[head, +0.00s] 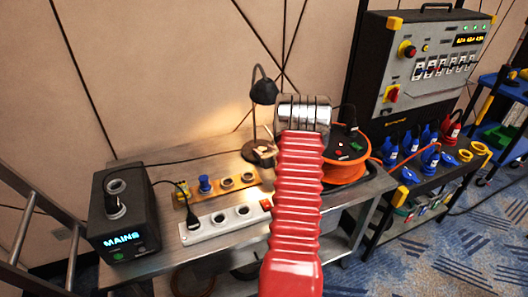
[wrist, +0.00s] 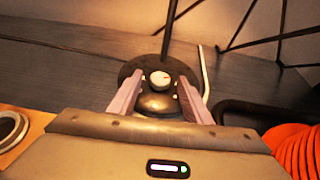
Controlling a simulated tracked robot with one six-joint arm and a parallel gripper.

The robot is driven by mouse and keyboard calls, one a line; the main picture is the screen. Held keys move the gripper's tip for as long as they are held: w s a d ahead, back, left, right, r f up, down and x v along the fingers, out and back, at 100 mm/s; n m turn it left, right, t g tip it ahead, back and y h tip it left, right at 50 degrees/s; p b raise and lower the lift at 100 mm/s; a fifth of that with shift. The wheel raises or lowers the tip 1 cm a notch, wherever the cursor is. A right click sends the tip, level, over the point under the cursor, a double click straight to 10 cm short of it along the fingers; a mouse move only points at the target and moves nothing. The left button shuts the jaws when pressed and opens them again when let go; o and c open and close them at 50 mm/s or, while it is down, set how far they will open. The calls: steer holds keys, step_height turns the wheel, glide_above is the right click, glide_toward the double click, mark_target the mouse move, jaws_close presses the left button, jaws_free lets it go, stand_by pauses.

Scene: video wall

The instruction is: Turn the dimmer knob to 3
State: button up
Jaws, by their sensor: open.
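The dimmer knob (wrist: 160,78) is a small pale round knob with a dark mark. It sits on the dark round base (wrist: 133,73) of the desk lamp in the wrist view. My gripper (wrist: 159,88) is open, with one pinkish finger on each side of the knob in that picture; I cannot tell whether they touch it. A rounded metal part lies between the fingers, nearer the camera. In the head view, the black lamp (head: 264,91) stands at the back of the metal bench. My arm partly hides its base there, and the knob cannot be made out.
A black MAINS box (head: 125,215), a white power strip (head: 226,219) and a yellow socket strip (head: 181,190) are left of my arm. An orange cable reel (head: 345,173) is close on the right.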

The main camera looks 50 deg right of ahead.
steer(key=c, duration=1)
steer(key=shift+c, duration=0.2)
steer(key=shift+d, duration=0.1)
steer(key=shift+d+n+t+y, duration=0.1)
steer(key=shift+n+t+y, duration=0.3)
steer(key=shift+n+y, duration=0.3)
steer(key=shift+d+r+n+y, duration=0.1)
steer(key=shift+n+y, duration=0.4)
steer(key=o, duration=1)
steer(key=shift+s, duration=0.1)
steer(key=shift+o, duration=0.2)
steer(key=shift+s, duration=0.15)
